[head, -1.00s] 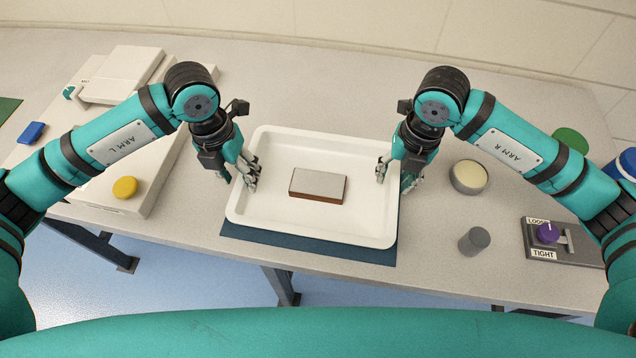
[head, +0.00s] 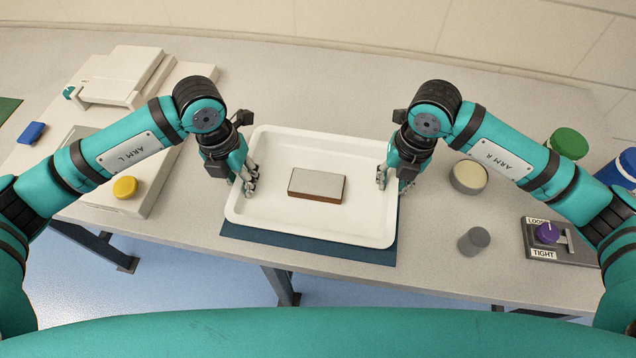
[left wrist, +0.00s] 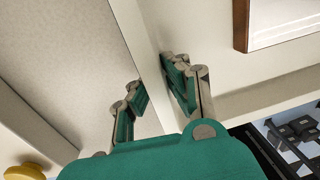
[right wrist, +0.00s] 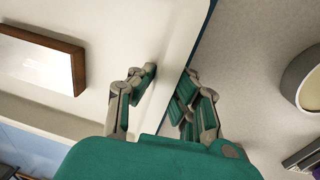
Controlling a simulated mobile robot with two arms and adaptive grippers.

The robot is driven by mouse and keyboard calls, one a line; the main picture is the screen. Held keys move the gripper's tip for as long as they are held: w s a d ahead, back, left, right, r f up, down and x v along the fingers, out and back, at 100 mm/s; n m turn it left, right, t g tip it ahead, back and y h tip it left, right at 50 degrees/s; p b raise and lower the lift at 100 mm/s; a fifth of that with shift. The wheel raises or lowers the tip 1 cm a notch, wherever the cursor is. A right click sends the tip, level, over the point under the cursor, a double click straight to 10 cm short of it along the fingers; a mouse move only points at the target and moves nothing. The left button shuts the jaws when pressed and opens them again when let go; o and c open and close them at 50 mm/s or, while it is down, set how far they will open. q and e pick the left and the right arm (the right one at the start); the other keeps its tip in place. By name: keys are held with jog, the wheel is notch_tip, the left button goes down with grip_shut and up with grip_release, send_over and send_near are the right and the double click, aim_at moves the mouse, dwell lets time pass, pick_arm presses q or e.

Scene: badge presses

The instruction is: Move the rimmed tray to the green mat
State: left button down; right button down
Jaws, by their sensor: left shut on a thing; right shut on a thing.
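The white rimmed tray (head: 310,228) stands in the middle of the table, over a dark blue mat (head: 300,247) that shows along its front and right. A brown block with a grey top (head: 316,185) lies in it. My left gripper (head: 249,181) is shut on the tray's left wall; in the left wrist view its fingers (left wrist: 155,92) are on either side of the wall. My right gripper (head: 390,178) is shut on the right wall, and the right wrist view shows its fingers (right wrist: 167,90) astride it. A green mat (head: 8,108) shows partly at the far left edge.
White presses (head: 120,75) and a panel with a yellow knob (head: 125,187) stand left, near a blue block (head: 31,132). A round cream-topped tin (head: 468,177), grey cylinder (head: 474,241), purple-knob box (head: 547,233) and green pot (head: 568,144) are right. Table behind the tray is clear.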

pick_arm(q)
jog(key=shift+w+a, duration=0.1)
jog(key=shift+a, duration=0.2)
pick_arm(e)
jog(key=shift+d, duration=0.25)
pick_arm(q)
jog(key=shift+r, duration=0.15)
pick_arm(e)
jog(key=shift+w+r, duration=0.1)
